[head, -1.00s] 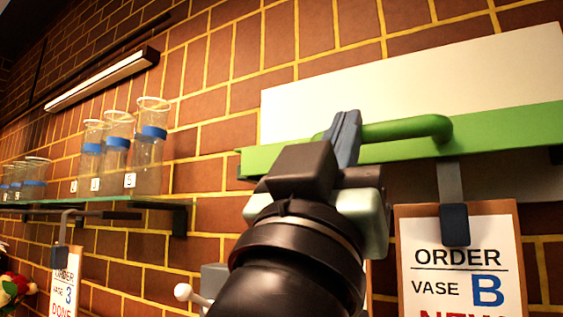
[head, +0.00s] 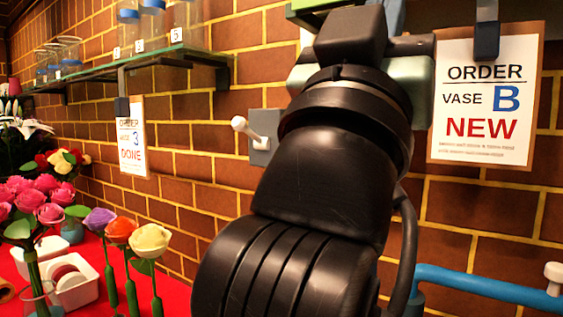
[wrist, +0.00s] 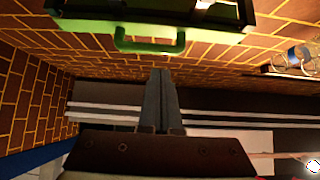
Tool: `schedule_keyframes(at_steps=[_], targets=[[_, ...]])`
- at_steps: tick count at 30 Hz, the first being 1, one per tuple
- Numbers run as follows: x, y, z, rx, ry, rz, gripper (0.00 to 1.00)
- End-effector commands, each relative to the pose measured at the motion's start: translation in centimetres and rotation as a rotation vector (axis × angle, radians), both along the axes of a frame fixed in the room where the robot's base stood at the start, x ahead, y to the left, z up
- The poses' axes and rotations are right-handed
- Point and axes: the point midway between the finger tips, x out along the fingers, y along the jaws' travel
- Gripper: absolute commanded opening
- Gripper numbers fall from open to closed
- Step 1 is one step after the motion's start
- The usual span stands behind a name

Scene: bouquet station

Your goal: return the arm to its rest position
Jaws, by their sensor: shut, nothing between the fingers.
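My gripper (wrist: 160,78) shows in the wrist view with its two grey-blue fingers pressed together and nothing between them. In the head view only part of one finger (head: 394,14) shows at the top edge, above the black wrist of my raised arm. The green handle (wrist: 150,44) on a green-edged panel lies beyond the fingertips in the wrist view, with a visible gap between. In the head view a bit of the green panel edge (head: 318,4) shows at the top; its handle is out of sight there.
An order card "VASE B NEW" (head: 487,122) hangs right of my arm, and a "DONE" card (head: 131,145) hangs left. A white-knobbed lever (head: 252,132) is on the brick wall. Glass vases stand on a shelf (head: 150,58). Flowers (head: 120,230) stand lower left. A blue rail (head: 480,284) is lower right.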

Motion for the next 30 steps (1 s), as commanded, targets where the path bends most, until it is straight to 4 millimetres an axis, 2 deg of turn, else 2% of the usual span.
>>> schedule_keyframes(at_steps=[5,7,15,16,23,30], targets=[[-0.7,2.2,-2.3,-0.012,-0.004,0.131,0.00],[-1.4,3.8,-3.7,-0.015,-0.006,0.227,0.00],[-5.3,9.8,-8.7,-0.003,0.011,0.606,0.00],[-5.1,9.7,-6.5,-0.005,0.006,0.596,0.00],[-5.0,9.6,-1.1,-0.006,0.005,0.590,0.00],[-5.0,9.6,6.2,-0.006,0.005,0.588,0.00]])
